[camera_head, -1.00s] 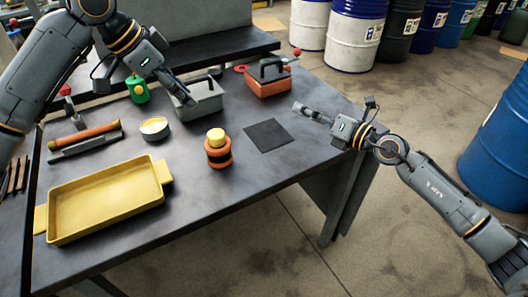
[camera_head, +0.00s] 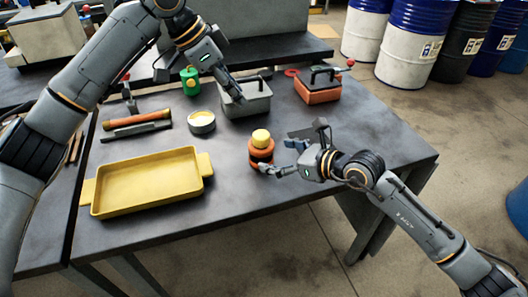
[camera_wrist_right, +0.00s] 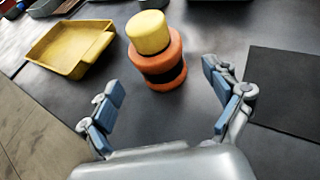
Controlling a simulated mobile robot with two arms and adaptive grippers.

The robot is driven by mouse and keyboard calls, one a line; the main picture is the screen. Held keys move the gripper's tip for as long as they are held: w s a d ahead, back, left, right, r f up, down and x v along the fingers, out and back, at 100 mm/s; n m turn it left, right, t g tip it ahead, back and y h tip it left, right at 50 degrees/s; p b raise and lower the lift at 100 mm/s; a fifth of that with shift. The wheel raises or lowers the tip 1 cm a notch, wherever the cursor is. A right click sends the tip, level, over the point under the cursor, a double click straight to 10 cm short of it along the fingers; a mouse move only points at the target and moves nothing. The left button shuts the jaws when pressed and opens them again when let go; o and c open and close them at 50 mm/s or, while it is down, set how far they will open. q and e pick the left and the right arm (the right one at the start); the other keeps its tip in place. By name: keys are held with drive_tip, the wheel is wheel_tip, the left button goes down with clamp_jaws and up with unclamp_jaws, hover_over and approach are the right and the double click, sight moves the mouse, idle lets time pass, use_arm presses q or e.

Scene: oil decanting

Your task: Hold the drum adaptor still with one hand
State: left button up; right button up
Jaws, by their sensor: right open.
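The drum adaptor, which I take to be the orange-and-black round piece with a yellow top (camera_head: 261,152), stands upright on the table. In the right wrist view the adaptor (camera_wrist_right: 158,62) is ahead of my fingers, roughly between their lines. My right gripper (camera_head: 284,159) is open just right of it; its two blue-padded fingers (camera_wrist_right: 168,88) are spread wide, with no clear contact. My left gripper (camera_head: 234,92) is at a grey box with a handle (camera_head: 246,104); its fingers are too small to tell whether they grip it.
A yellow tray (camera_head: 145,185) lies at the front left. A round tin (camera_head: 201,122), a green container (camera_head: 190,81) and an orange block with a handle (camera_head: 318,92) stand behind. A dark mat (camera_wrist_right: 290,95) lies right of the adaptor. Table around the adaptor's front is bare.

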sight(270, 154)
drive_tip(key=shift+x, duration=2.75)
drive_tip(key=shift+c, duration=0.4)
drive_tip(key=c, duration=1.5)
